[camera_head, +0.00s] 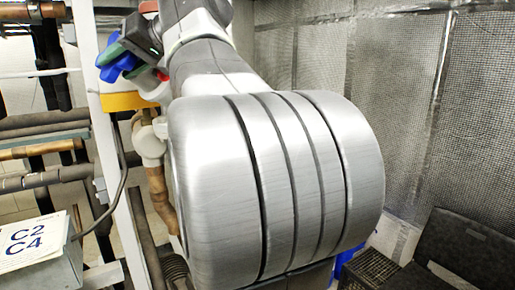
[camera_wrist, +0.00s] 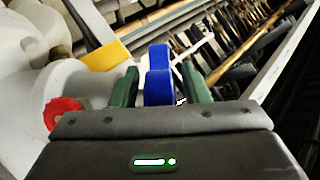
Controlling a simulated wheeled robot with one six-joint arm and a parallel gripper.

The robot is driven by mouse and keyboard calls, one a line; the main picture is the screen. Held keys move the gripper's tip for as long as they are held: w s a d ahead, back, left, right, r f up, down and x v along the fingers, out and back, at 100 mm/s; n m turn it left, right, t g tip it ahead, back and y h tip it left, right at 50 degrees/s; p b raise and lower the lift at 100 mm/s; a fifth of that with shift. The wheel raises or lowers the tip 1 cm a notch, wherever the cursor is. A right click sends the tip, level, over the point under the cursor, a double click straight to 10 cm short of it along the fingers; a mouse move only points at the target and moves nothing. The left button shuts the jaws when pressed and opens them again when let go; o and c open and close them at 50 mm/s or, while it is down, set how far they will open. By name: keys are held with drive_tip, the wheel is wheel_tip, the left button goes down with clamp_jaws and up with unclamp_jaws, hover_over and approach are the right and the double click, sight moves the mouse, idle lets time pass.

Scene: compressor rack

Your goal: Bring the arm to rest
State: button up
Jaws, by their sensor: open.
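My gripper (camera_head: 113,54) is at the upper left of the head view, partly hidden by my arm, beside the pipework. In the wrist view my gripper (camera_wrist: 159,70) shows two green fingers standing apart. A blue handle-like part (camera_wrist: 158,86) is seen between them; whether a finger touches it I cannot tell. The blue part (camera_head: 117,71) also shows just below the fingers in the head view. A red knob (camera_wrist: 62,112) lies left of the gripper in the wrist view. My arm is stretched forward and fills the middle of the head view.
A yellow block (camera_head: 128,101) and a white upright post (camera_head: 107,130) stand close to the gripper. Pipes (camera_head: 40,122) run at the left. A box with a C2 C4 label (camera_head: 32,241) is at lower left. A mesh wall (camera_head: 400,100) and a dark crate (camera_head: 370,268) are at right.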

idle(0.4)
drive_tip(key=b+v, duration=0.1)
drive_tip(key=v, duration=1.3)
drive_tip(key=x, duration=1.4)
drive_tip(key=shift+a+f, duration=0.2)
drive_tip(key=shift+f, duration=0.15)
drive_tip(key=shift+a+f+t+y+b, duration=0.15)
drive_tip(key=shift+t+y+b, duration=0.15)
drive_tip(key=shift+t+b, duration=0.15)
drive_tip(key=shift+s+m+t+y+b, duration=0.1)
drive_tip(key=shift+m+t+y+b, duration=0.3)
drive_tip(key=shift+b, duration=0.45)
drive_tip(key=shift+a+f+t+b, duration=0.1)
drive_tip(key=shift+t+b, duration=0.35)
drive_tip(key=shift+b, duration=0.4)
drive_tip(key=m+t+b, duration=0.1)
drive_tip(key=b, duration=0.2)
drive_tip(key=a+t+y+b, duration=0.1)
drive_tip(key=t+b, duration=0.1)
drive_tip(key=shift+f+m+y+b, duration=0.2)
drive_tip(key=shift+m+y+b, duration=0.1)
drive_tip(key=shift+m+b, duration=0.1)
drive_tip(key=shift+r+b+v, duration=0.1)
drive_tip(key=shift+b+v, duration=0.2)
drive_tip(key=shift+v, duration=1.4)
drive_tip(key=shift+r+b+v, duration=0.15)
drive_tip(key=shift+b+v, duration=0.15)
drive_tip(key=shift+v, duration=1.4)
drive_tip(key=shift+d, duration=0.1)
